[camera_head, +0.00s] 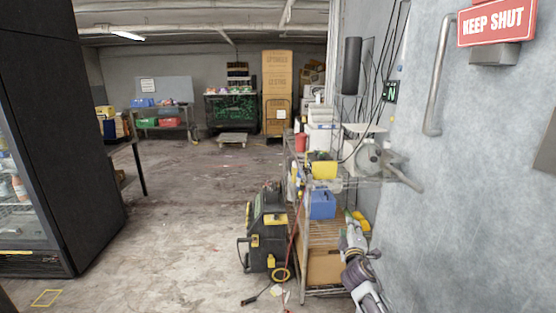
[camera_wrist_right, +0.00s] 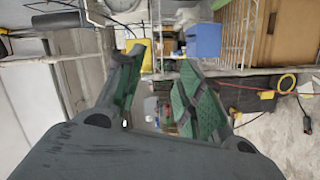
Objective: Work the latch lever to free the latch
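The latch (camera_head: 369,158) is a grey round metal piece at the edge of the pale freezer door (camera_head: 470,215). Its grey latch lever (camera_head: 403,177) slants down and right across the door face. My right gripper (camera_head: 350,238) is below and left of the lever, in front of the shelf rack, and does not touch the lever. In the right wrist view its two green-padded fingers (camera_wrist_right: 160,82) are spread apart, with nothing held between them. A grey bar at that view's left may be the lever, but I cannot tell. My left gripper is not in view.
A wire shelf rack (camera_head: 303,236) with a blue bin (camera_head: 321,204) and a cardboard box (camera_head: 322,266) stands close beside my right gripper. A black-and-yellow machine (camera_head: 266,235) is left of it. A vertical door handle (camera_head: 438,82) is above the lever. Open floor lies left.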

